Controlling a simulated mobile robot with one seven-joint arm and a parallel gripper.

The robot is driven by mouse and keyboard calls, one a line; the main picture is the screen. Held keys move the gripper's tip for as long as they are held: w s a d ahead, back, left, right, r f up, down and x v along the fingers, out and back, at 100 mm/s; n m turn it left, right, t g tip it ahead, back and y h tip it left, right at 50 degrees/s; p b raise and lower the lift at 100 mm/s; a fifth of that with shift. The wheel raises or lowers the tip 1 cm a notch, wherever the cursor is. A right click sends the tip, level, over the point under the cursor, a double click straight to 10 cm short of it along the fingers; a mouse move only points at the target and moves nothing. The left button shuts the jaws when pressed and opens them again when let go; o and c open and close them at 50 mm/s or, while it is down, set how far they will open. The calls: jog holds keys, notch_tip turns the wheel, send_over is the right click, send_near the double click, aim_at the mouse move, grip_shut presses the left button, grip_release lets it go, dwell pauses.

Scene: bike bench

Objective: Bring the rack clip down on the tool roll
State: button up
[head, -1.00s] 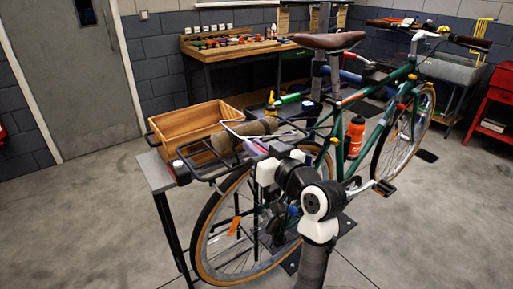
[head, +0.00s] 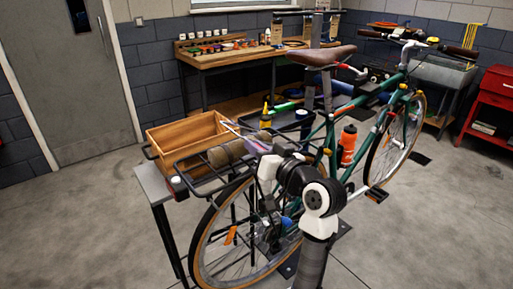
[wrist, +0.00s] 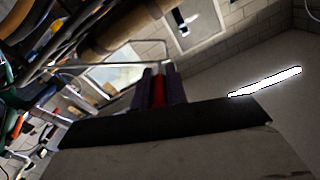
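The tool roll (head: 228,152) is a brown-olive cylinder lying across the black rear rack (head: 183,185) of the green bike. It also shows at the top of the wrist view (wrist: 110,32). The rack clip (head: 235,129) is a thin pale wire frame, standing raised at a tilt over the roll. In the wrist view a wire (wrist: 135,42), likely the clip, runs beside the roll and ends close to my fingertips. My gripper (head: 257,147) is just right of the roll, by the clip. In the wrist view my dark fingers (wrist: 157,80) have a red strip between them; whether they grip the wire is unclear.
A wooden crate (head: 190,136) stands on a small grey table (head: 152,182) behind the rack. The saddle (head: 322,55) and an orange bottle (head: 347,143) are to the right. A workbench (head: 230,55) with tools is at the back wall. The floor at left is clear.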

jog(key=o, duration=0.5)
jog(key=b+v, duration=0.3)
jog(key=v, duration=1)
jog(key=shift+s+d+b, duration=0.25)
jog(key=shift+s+b, duration=0.1)
jog(key=shift+b, duration=0.05)
